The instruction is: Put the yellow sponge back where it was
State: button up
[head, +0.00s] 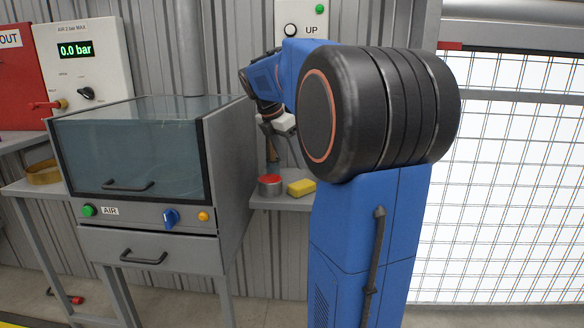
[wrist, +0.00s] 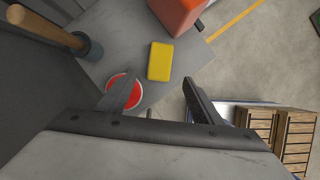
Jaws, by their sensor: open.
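The yellow sponge (head: 301,187) lies flat on a small grey shelf (head: 262,204), just right of a grey round tin with a red top (head: 270,184). In the wrist view the sponge (wrist: 160,61) lies beyond the fingertips, in line with the gap between them. My gripper (head: 281,158) hangs above the shelf over the tin and sponge, apart from both. In the wrist view my gripper (wrist: 157,80) is open and empty. Its left finger partly hides the red-topped tin (wrist: 130,98).
A wooden-handled tool (wrist: 55,28) stands left of the sponge and an orange-red block (wrist: 177,14) beyond it. The grey cabinet (head: 150,252) stands left of the shelf. Wooden crates (wrist: 297,130) show at the wrist view's right. Bare shelf lies around the sponge.

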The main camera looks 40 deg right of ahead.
jog(key=shift+a+r, duration=0.1)
jog(key=shift+r, duration=0.1)
jog(key=s+a+f+m+t+y, duration=0.1)
jog(key=s+a+f+m, duration=0.25)
jog(key=a, duration=0.45)
jog(key=s+a+f+m+t+y, duration=0.1)
jog(key=s+a+f+m+t, duration=0.15)
jog(key=s+a, duration=0.45)
jog(key=s+a+f+m+t+y, duration=0.1)
jog(key=s+a+f+m, duration=0.4)
jog(key=a, duration=0.3)
jog(key=s+a+f+m+y, duration=0.1)
jog(key=s+a+f+m, duration=0.5)
jog(key=a+f, duration=0.1)
jog(key=shift+a+f+t+y, duration=0.3)
jog(key=shift+a+f+t, duration=0.1)
jog(key=shift+a, duration=0.25)
jog(key=shift+s, duration=0.1)
jog(key=shift+c, duration=0.3)
